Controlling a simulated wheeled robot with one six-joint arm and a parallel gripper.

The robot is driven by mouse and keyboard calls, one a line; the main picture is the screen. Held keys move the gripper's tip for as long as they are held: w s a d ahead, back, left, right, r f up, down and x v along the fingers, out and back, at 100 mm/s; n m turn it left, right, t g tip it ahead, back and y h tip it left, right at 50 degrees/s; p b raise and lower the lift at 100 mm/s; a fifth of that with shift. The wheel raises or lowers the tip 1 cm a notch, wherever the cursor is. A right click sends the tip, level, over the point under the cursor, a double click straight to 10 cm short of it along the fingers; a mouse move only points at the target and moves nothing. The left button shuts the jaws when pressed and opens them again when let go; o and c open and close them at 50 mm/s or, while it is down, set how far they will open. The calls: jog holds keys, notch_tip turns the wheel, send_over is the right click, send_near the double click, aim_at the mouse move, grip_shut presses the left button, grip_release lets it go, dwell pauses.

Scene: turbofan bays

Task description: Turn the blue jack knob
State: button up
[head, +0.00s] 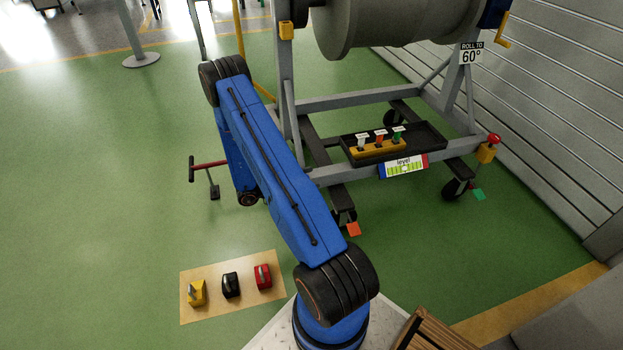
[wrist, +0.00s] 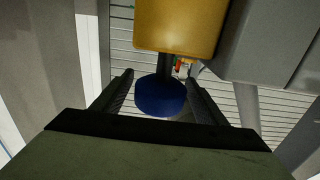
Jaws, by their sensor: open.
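In the wrist view my gripper (wrist: 159,76) is open, with one dark finger to each side of the round blue jack knob (wrist: 160,97). Small gaps show between the knob and both fingers, and nothing is gripped. A dark stem rises behind the knob to a yellow block (wrist: 178,25). In the head view my blue arm covers the near left part of the grey engine stand (head: 348,100), and neither the gripper nor the blue knob can be made out there.
A red knob (head: 494,139) tops a yellow block at the stand's right. A black tray (head: 430,133) and a level strip (head: 404,166) are on the stand. A mat (head: 226,306) with yellow, black and red items lies on the floor. Green floor at left is mostly clear.

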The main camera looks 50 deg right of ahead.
jog(key=v, duration=1.5)
jog(key=shift+w+a, duration=0.2)
jog(key=shift+a, duration=0.1)
jog(key=shift+f, duration=0.1)
